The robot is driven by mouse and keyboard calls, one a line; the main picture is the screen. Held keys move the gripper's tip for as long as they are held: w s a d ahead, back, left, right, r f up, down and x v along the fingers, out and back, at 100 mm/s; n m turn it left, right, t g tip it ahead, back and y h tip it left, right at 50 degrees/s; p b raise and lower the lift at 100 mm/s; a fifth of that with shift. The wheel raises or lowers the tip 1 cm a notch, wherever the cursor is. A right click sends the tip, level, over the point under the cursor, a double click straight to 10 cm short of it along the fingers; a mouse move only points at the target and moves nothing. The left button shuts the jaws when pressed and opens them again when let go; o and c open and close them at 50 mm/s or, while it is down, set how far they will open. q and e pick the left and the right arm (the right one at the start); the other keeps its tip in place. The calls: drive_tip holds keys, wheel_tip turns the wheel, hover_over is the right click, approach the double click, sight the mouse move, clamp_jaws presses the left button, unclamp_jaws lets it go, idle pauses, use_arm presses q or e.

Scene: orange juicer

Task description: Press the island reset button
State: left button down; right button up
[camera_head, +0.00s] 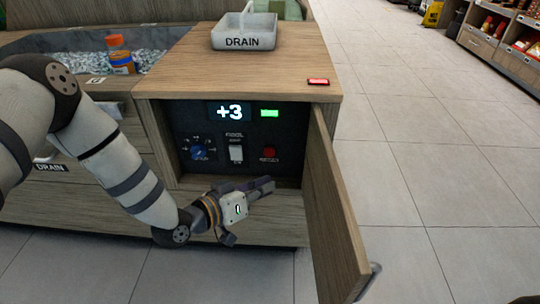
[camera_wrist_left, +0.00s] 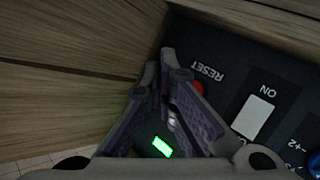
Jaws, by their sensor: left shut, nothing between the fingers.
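The red reset button (camera_head: 269,153) sits at the lower right of a dark control panel (camera_head: 190,120) inside the open compartment of the wooden island. In the left wrist view the red button (camera_wrist_left: 198,87) shows beside the RESET lettering, partly hidden behind a finger. My left gripper (camera_head: 270,185) is shut and empty, low in front of the compartment, below the button in the head view. Its fingertips (camera_wrist_left: 160,60) show close together in the wrist view. I cannot tell the exact gap to the panel. My right gripper is not in view.
The panel also has a +3 display (camera_head: 229,112), a green light (camera_head: 269,113), a blue knob (camera_head: 198,152) and a white switch (camera_head: 236,153). The open wooden door (camera_head: 338,210) stands close to the right. A drain tray (camera_head: 243,40) rests on top.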

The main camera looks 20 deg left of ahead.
sight(269, 152)
use_arm(q)
drive_tip(key=w+a+b, duration=0.1)
drive_tip(key=w+b, duration=0.1)
drive_tip(key=w, duration=0.4)
drive_tip(key=shift+w+a+b, duration=0.15)
drive_tip(key=shift+a+b, duration=0.2)
drive_tip(key=shift+a, duration=0.05)
idle(1.0)
drive_tip(key=shift+w+a, duration=0.1)
drive_tip(key=shift+w, duration=0.3)
drive_tip(key=shift+w+a, duration=0.15)
drive_tip(key=shift+w, duration=0.25)
idle(0.5)
drive_tip(key=shift+s, duration=0.1)
drive_tip(key=shift+s+d+p, duration=0.25)
drive_tip(key=shift+s+p, duration=0.1)
drive_tip(key=shift+s, duration=0.4)
